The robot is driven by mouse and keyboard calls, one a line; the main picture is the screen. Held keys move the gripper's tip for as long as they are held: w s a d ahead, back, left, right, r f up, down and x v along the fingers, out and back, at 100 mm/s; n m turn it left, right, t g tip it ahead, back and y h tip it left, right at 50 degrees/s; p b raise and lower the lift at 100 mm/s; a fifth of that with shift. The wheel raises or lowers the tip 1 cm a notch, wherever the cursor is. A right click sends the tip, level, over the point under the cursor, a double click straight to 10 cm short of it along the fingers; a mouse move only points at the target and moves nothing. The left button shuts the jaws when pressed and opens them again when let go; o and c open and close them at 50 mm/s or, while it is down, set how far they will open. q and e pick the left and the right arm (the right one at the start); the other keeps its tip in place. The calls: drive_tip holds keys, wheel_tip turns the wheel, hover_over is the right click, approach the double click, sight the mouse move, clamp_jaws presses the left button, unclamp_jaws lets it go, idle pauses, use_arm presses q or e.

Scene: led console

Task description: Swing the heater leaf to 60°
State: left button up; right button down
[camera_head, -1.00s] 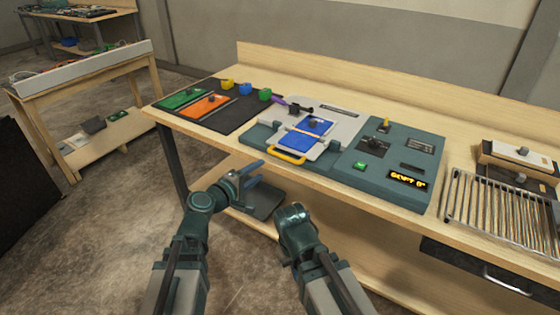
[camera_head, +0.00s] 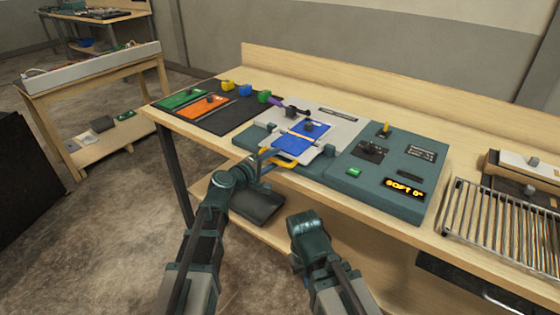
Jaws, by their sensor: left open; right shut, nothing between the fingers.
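The console (camera_head: 375,185) is a dark teal unit on the bench. Its display (camera_head: 404,188) reads "SOFT 0°" in yellow. On its left part a pale grey leaf (camera_head: 335,126) lies flat, with a blue plate (camera_head: 296,143) and a dark knob on it. A yellow handle (camera_head: 285,160) sticks out at the leaf's front edge, partly covered by my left gripper. My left gripper (camera_head: 265,158) is open, at or just in front of the handle; I cannot tell whether it touches. My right gripper (camera_head: 306,222) is shut and empty, low in front of the bench.
A black mat (camera_head: 236,116) with green and orange plates and several coloured knobbed pieces lies left of the console. A metal rack (camera_head: 500,215) stands at the right. A green button (camera_head: 354,172) and a yellow-tipped lever (camera_head: 386,128) are on the console. The floor in front is free.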

use_arm(q)
clamp_jaws()
idle(1.5)
